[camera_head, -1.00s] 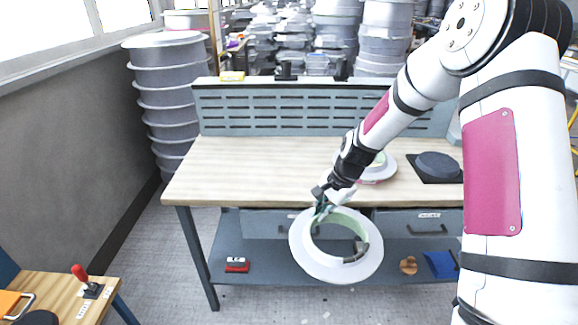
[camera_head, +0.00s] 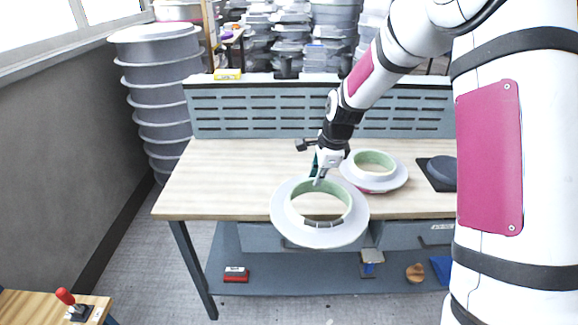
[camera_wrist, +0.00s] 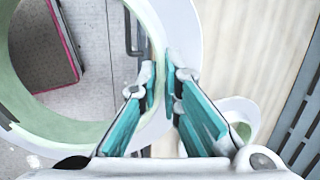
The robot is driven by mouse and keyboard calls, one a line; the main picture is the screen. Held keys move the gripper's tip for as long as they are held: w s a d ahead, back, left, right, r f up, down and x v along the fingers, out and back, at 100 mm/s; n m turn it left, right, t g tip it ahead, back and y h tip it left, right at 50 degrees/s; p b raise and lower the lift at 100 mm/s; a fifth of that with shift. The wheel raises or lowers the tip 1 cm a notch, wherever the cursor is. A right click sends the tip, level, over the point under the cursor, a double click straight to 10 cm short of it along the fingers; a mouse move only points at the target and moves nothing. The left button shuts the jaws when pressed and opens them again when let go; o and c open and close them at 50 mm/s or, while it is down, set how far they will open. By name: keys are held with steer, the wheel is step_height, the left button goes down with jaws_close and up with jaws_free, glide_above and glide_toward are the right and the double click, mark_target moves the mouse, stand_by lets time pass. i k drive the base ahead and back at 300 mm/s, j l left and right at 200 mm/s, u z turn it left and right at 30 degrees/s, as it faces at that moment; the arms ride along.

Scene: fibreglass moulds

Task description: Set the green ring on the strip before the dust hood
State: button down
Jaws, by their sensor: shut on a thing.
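My gripper (camera_head: 318,178) is shut on the rim of a ring (camera_head: 288,222) with a wide white flange and a pale green inner collar. The ring hangs tilted in front of the bench's front edge. In the wrist view the teal-padded fingers (camera_wrist: 160,88) lie on either side of the ring's wall (camera_wrist: 60,126). A second, similar white ring with a green collar (camera_head: 392,178) and some pink low on its side lies on the bench top, just right of my gripper. I cannot make out a strip or a dust hood.
The wooden bench top (camera_head: 230,175) is clear on the left. A slatted back panel (camera_head: 250,110) stands behind it. A dark round thing (camera_head: 443,168) lies on a dark mat at the right. The lower shelf holds a red block (camera_head: 236,274). Stacked grey moulds (camera_head: 160,75) stand left.

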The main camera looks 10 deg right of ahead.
mark_target(291, 172)
steer(key=i, duration=1.05)
